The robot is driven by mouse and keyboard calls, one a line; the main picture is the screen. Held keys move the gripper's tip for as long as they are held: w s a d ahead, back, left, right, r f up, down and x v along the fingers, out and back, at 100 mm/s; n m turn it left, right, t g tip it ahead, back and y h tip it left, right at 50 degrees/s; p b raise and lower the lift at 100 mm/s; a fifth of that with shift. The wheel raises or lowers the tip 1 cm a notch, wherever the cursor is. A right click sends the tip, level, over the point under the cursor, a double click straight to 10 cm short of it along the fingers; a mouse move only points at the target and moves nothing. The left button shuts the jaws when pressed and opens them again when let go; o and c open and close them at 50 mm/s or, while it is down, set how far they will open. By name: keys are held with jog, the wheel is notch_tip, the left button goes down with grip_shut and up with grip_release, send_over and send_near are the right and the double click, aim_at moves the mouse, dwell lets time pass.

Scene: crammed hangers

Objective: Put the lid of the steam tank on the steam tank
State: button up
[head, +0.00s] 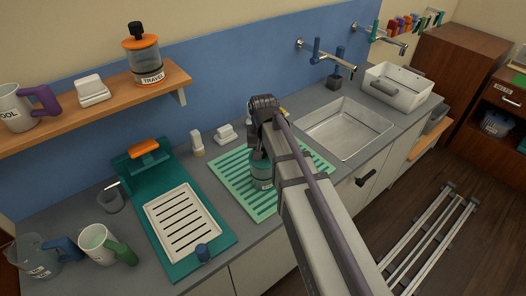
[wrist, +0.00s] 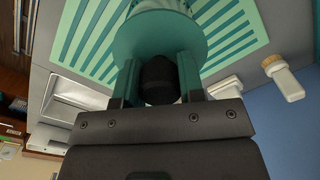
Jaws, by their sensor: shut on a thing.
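The steam tank (head: 262,180), a clear and teal jar with a label, stands on the pale green striped mat, partly hidden behind my arm. My gripper (wrist: 158,76) is above it, pointing down, with its teal fingers shut on the black knob of the lid. The lid (wrist: 158,30) shows as a round teal disc beyond the fingertips in the wrist view and hides what lies under it. In the head view my gripper (head: 259,147) is directly over the tank. I cannot tell whether the lid touches the tank's rim.
The striped mat (head: 232,186) lies between a teal tray station (head: 213,226) and the sink (head: 345,128). A lidded travel jar (head: 147,62) is on the shelf. Jugs are at front left.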

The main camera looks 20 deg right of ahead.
jog(key=shift+f, duration=0.2)
jog(key=o, duration=1)
jog(key=shift+r, duration=0.1)
notch_tip(320, 180, up, 11)
jog(key=p, duration=1.1)
jog(key=shift+f, duration=0.2)
